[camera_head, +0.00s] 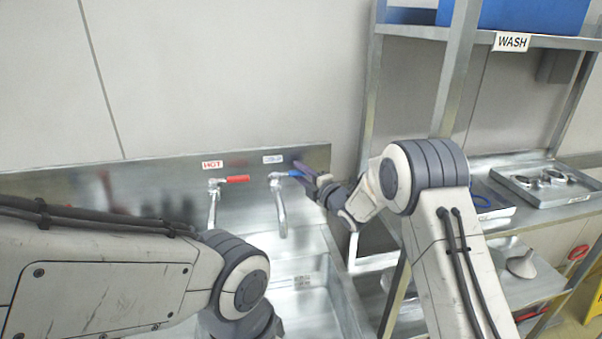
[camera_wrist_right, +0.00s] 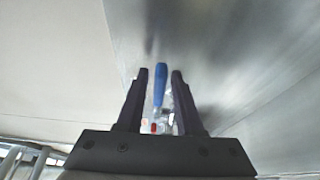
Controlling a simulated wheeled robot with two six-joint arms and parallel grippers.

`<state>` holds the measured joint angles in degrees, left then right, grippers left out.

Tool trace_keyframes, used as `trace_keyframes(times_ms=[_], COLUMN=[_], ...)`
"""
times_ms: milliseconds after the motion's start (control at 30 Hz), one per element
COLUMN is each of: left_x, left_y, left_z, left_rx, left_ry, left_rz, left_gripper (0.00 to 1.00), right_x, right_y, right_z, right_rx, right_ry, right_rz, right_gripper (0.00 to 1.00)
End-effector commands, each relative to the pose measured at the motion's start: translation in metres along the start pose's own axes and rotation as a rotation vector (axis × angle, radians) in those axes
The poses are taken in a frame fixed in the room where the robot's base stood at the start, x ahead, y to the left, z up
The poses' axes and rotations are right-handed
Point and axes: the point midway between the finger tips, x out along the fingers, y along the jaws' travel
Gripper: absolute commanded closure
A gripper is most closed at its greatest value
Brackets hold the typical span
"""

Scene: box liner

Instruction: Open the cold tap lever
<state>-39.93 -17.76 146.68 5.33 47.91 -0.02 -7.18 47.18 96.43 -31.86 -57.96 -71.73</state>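The cold tap (camera_head: 279,207) stands at the sink's backsplash under a small label, with a blue lever (camera_head: 292,173) pointing right. My right gripper (camera_head: 302,176) is at this lever. In the right wrist view the blue lever (camera_wrist_right: 160,83) lies between the two dark fingers of my right gripper (camera_wrist_right: 162,78), with gaps on both sides, so it is open around the lever and not closed on it. The hot tap (camera_head: 213,205) with a red lever (camera_head: 237,179) is to the left. My left arm crosses the lower left; its fingers are not in view.
The steel sink (camera_head: 318,312) lies below the taps. A metal rack (camera_head: 457,70) with a WASH sign (camera_head: 511,42) and a blue bin (camera_head: 530,15) stands to the right. A tray (camera_head: 548,190) of metal parts rests on its middle shelf.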

Motion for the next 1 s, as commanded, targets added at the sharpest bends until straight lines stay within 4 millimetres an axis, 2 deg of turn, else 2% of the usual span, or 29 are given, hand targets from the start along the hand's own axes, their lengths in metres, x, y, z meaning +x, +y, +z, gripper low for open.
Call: trace_keyframes(times_ms=[33,67,1000], left_x=[0.0,0.0,0.0], left_y=[0.0,0.0,0.0], left_z=[0.0,0.0,0.0], left_rx=[0.0,0.0,0.0], left_ry=[0.0,0.0,0.0], left_rz=[0.0,0.0,0.0], left_gripper=[0.5,0.5,0.5], right_x=[-0.0002,-0.0002,-0.0008], right_y=[0.0001,0.0001,-0.0006], right_z=[0.0002,0.0002,0.0007], right_rx=[0.0,0.0,0.0], right_ry=[0.0,0.0,-0.001], right_rz=[0.0,0.0,-0.002], right_gripper=[0.88,1.0,1.0])
